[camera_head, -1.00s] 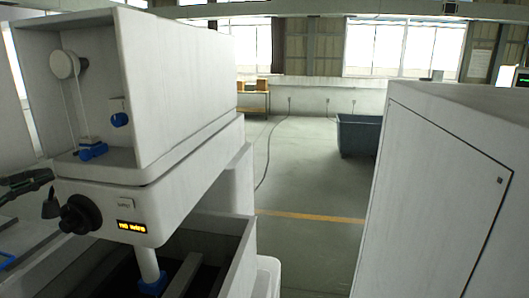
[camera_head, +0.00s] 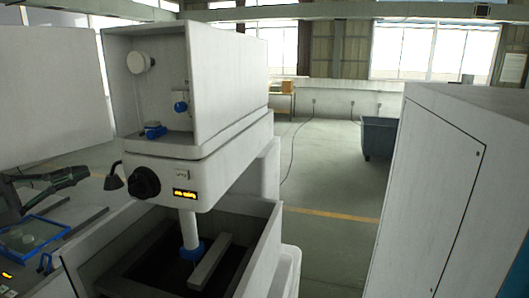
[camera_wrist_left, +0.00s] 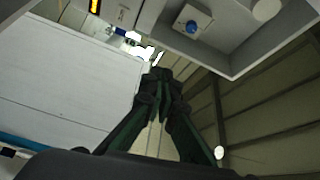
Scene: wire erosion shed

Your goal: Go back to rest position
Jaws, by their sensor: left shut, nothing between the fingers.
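My left gripper (camera_head: 80,174) is at the left edge of the head view, left of the white machine head (camera_head: 235,160) and apart from it. In the left wrist view its dark fingers (camera_wrist_left: 160,76) come together at the tips, with nothing held between them. My right gripper is in neither view.
The machine head has a black knob (camera_head: 144,182) and a lit display (camera_head: 185,194), above an open tank (camera_head: 262,238). A blue-framed tray (camera_head: 62,228) lies below my left arm. A white cabinet (camera_head: 450,200) stands at right. The floor between is clear, with a grey bin (camera_head: 379,138) beyond.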

